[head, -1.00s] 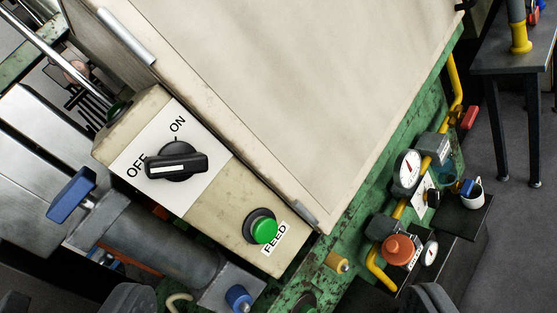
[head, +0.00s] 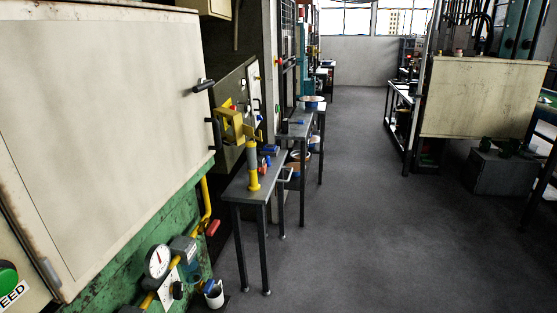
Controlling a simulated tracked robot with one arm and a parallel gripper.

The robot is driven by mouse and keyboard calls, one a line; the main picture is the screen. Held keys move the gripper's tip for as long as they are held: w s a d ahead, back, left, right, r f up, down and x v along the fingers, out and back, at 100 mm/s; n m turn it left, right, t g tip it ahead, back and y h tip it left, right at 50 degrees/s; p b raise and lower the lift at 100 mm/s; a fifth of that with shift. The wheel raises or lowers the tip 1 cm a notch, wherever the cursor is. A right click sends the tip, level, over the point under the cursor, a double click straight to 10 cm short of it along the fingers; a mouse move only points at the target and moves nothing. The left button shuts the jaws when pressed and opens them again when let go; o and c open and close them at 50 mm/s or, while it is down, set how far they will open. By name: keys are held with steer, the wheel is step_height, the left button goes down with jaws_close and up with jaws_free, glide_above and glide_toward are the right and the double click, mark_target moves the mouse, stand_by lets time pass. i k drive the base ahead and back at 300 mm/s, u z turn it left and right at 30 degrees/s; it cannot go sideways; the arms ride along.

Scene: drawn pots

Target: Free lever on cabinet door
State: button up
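The cream cabinet door (head: 100,125) fills the left of the head view and looks closed. A dark lever (head: 203,85) sticks out to the right at the upper part of the door's right edge. A black bracket-like handle (head: 214,134) is lower on the same edge. I cannot tell what holds the lever. My gripper is not in view.
A narrow grey table (head: 240,188) with a yellow-and-grey cylinder (head: 253,165) stands right of the cabinet. A pressure gauge (head: 157,261) and yellow pipe (head: 206,200) are below the door. A white cup (head: 214,293) is low down. Open grey floor (head: 350,220) lies right.

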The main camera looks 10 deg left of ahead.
mark_target(200, 86)
steer(key=z, duration=0.05)
steer(key=i, duration=2.2)
steer(key=u, duration=0.05)
